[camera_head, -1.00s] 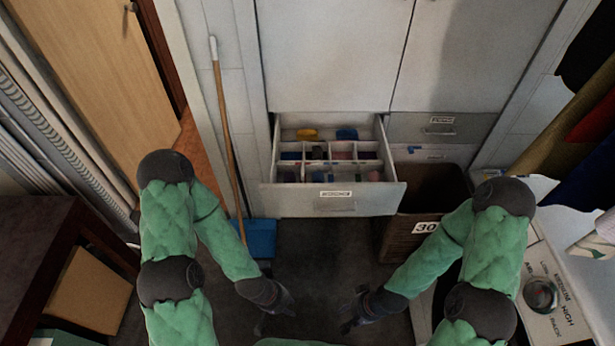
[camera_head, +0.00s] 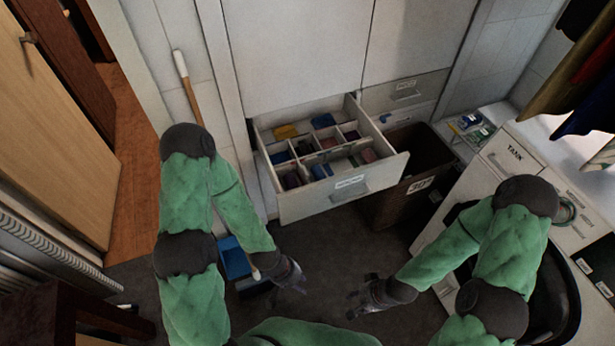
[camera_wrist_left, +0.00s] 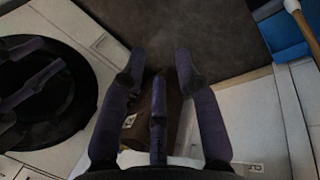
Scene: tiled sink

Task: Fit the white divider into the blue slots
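An open white drawer (camera_head: 345,202) holds white partitions (camera_head: 318,158) forming several compartments. Small blue pieces (camera_head: 321,171) lie or stand in these compartments, too small to tell whether they are slots. I cannot single out a loose white divider. A blue block (camera_head: 323,121) and a yellow block (camera_head: 286,131) lie in the drawer's back section. My left gripper (camera_head: 296,276) is in front of and below the drawer, apart from it. In the left wrist view it (camera_wrist_left: 160,75) has its fingers spread with nothing between them. My right gripper (camera_head: 358,298) is open and empty, lower right of the drawer.
A dark brown bin (camera_head: 398,203) stands right of the drawer. A white unit labelled TANK (camera_head: 510,160) and a round black basin (camera_head: 553,305) are at the right. A blue dustpan (camera_head: 233,258) and a broom (camera_head: 190,98) are left. Dark floor is clear below the drawer.

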